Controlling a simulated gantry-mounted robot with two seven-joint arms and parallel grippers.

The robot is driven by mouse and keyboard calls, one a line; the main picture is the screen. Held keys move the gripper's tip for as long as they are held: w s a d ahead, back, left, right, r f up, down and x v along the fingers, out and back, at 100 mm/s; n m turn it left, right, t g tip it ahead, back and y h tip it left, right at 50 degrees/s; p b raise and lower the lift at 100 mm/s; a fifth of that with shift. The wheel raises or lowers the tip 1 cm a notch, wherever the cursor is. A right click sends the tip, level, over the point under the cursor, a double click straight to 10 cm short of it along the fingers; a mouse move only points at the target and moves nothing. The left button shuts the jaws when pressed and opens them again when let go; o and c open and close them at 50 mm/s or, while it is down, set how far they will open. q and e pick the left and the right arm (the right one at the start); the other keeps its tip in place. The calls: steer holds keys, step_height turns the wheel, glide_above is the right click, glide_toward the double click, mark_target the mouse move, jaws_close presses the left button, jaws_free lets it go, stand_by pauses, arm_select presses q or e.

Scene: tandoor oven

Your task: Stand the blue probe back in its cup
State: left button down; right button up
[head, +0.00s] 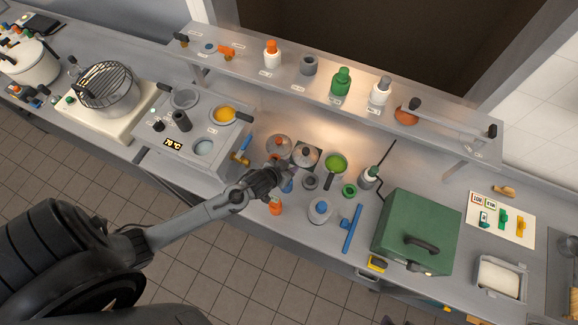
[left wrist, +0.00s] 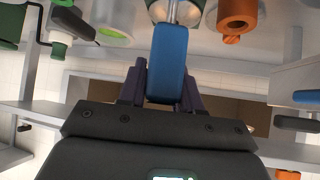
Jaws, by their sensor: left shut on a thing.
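My left gripper (head: 284,176) is shut on the blue probe, holding it low over the counter's middle. In the head view only a bit of the blue handle (head: 287,186) shows beside the fingers. The left wrist view shows the blue handle (left wrist: 168,62) between the fingers and its metal shaft running up the picture. A round grey cup-like thing (left wrist: 158,12) lies behind the shaft. It looks like the small grey cup (head: 310,182) just right of the gripper in the head view. I cannot tell whether the shaft tip is inside it. My right gripper is not in view.
An orange holder (head: 275,208), a white bottle with a blue cap (head: 320,211) and a green ring (head: 349,190) stand close by. Round-lidded pots (head: 305,155) sit behind. A blue bar (head: 350,230) and a green box (head: 415,232) are to the right. A raised shelf (head: 325,82) runs behind.

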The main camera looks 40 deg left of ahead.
arm_select(q)
steer(key=shift+r+p, duration=0.45)
steer(key=shift+r, duration=1.3)
steer(key=shift+d, duration=0.1)
steer(key=shift+f, duration=0.1)
stand_by(0.8)
steer(key=shift+f+b, duration=0.75)
steer(key=shift+f, duration=0.25)
steer(key=shift+f+b, duration=0.6)
steer(key=shift+f, duration=0.35)
steer(key=shift+f+b, duration=0.6)
steer(key=shift+f, duration=0.45)
steer(key=shift+r, duration=0.15)
